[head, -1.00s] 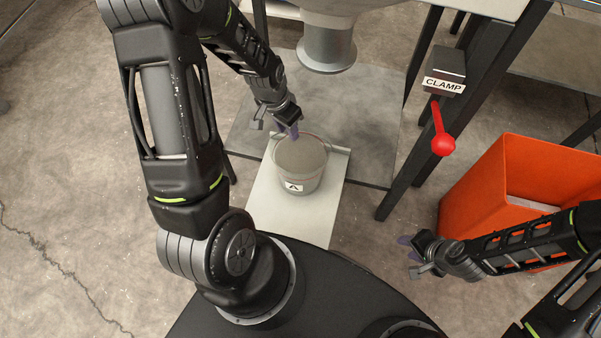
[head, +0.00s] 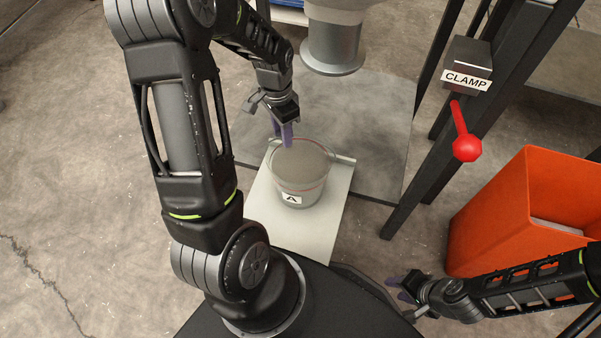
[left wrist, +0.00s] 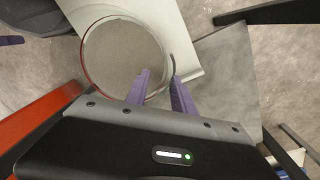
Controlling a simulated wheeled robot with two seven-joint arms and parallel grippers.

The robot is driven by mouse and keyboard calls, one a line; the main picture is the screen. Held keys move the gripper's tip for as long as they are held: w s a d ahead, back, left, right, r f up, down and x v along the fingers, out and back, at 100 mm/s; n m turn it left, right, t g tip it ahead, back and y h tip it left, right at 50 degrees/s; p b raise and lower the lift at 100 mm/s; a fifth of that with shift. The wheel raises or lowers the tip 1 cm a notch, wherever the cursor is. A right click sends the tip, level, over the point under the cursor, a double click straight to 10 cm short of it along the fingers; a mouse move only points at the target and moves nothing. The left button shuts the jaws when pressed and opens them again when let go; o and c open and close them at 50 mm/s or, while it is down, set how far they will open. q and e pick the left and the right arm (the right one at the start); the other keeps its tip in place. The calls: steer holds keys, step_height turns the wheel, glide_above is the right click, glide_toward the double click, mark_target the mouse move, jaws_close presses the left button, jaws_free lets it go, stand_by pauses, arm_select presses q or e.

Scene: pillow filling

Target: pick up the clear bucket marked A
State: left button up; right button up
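The clear bucket marked A (head: 299,180) stands upright on a pale board, its label facing me. Its round mouth (left wrist: 124,61) fills the upper left of the left wrist view. My left gripper (head: 283,143) is at the bucket's far left rim, pointing down. In the left wrist view its two purple fingers (left wrist: 160,80) are apart, one over the bucket's mouth and one just outside the rim. Contact with the rim cannot be told. My right gripper (head: 397,288) is open and empty, low at the right, well away from the bucket.
The pale board (head: 322,221) lies partly on a grey floor plate (head: 372,145). A metal spout (head: 333,48) hangs behind the bucket. Right of it are a dark frame leg and a box labelled CLAMP (head: 467,72) with a red-knobbed lever (head: 466,147). An orange bin (head: 497,212) stands near my right arm.

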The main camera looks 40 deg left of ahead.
mark_target(284, 153)
arm_select(q)
steer(key=shift+f, duration=0.5)
steer(key=shift+f, duration=0.1)
step_height(284, 153, down, 5)
steer(key=shift+f+b, duration=0.1)
steer(key=shift+b, duration=1.05)
steer(key=shift+c, duration=0.4)
jaws_close()
